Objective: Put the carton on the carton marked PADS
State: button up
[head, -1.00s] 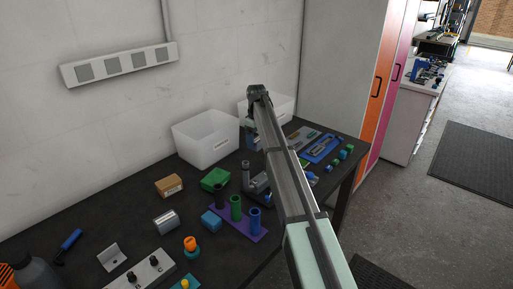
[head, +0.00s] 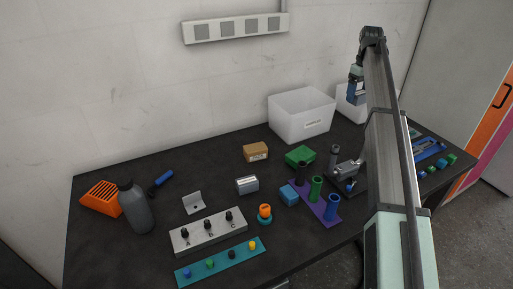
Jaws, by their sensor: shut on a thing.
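My gripper (head: 356,84) hangs down from the arm at the back right, in front of the rear white bin. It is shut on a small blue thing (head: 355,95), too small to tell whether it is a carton. A brown carton (head: 255,152) with a pale label stands on the dark table, left of the large white bin. A grey-white box (head: 247,186) with a label lies in front of it. The word PADS cannot be read on any of them. My gripper is well to the right of both boxes.
A large white bin (head: 301,118) stands by the wall. A green box (head: 300,155), a blue block (head: 288,196) and a purple rack (head: 318,205) with upright tubes stand right of centre. A grey bottle (head: 136,208) is at left. The table's back left is clear.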

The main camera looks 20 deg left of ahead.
jog(key=s+a, duration=0.4)
jog(key=a, duration=0.6)
jog(key=s+a, duration=0.5)
jog(key=a, duration=0.4)
jog(key=m, duration=0.1)
send_over(255, 146)
jog(key=shift+a+f, duration=0.1)
jog(key=shift+f, duration=7.3)
jog(key=shift+f, duration=0.1)
jog(key=o, duration=1)
notch_tip(255, 146, up, 12)
jog(key=shift+r, duration=0.15)
